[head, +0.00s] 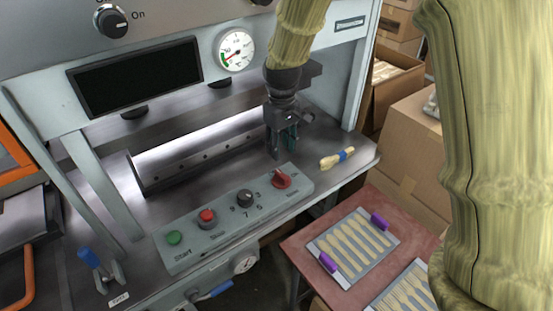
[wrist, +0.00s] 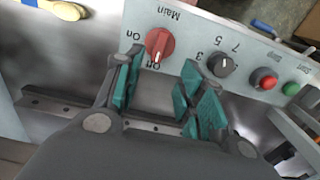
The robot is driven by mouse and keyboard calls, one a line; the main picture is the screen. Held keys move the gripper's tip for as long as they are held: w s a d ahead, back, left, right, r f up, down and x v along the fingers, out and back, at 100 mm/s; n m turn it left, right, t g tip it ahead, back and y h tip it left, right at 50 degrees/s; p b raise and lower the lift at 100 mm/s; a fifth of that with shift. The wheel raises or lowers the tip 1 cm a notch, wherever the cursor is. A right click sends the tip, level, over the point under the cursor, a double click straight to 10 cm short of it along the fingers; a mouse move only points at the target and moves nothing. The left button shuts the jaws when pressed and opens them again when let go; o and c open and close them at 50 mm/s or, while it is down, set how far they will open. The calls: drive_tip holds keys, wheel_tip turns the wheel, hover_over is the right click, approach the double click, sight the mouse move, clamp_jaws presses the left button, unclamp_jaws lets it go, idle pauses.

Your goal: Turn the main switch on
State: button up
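The main switch (head: 282,179) is a red rotary knob at the right end of the grey control panel (head: 215,228). In the wrist view the same switch (wrist: 160,43) appears upside down, with "Main", "On" and "Off" printed around it. Its white mark points toward "Off". My gripper (head: 283,145) points down just behind the panel near the switch. In the wrist view my gripper (wrist: 160,82) has its two green-padded fingers apart with nothing between them. The switch lies beyond the fingertips, close to the left finger, and no clear contact shows.
Along the panel are a black numbered dial (head: 244,198), a red stop button (head: 207,216) and a green start button (head: 174,238). A brush (head: 337,158) lies right of the panel. Cardboard boxes (head: 408,135) stand behind.

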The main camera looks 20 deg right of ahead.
sight(281, 174)
drive_tip(key=shift+d+f+p, duration=0.1)
drive_tip(key=shift+f+p, duration=1.3)
drive_tip(key=shift+f, duration=3.8)
clamp_jaws()
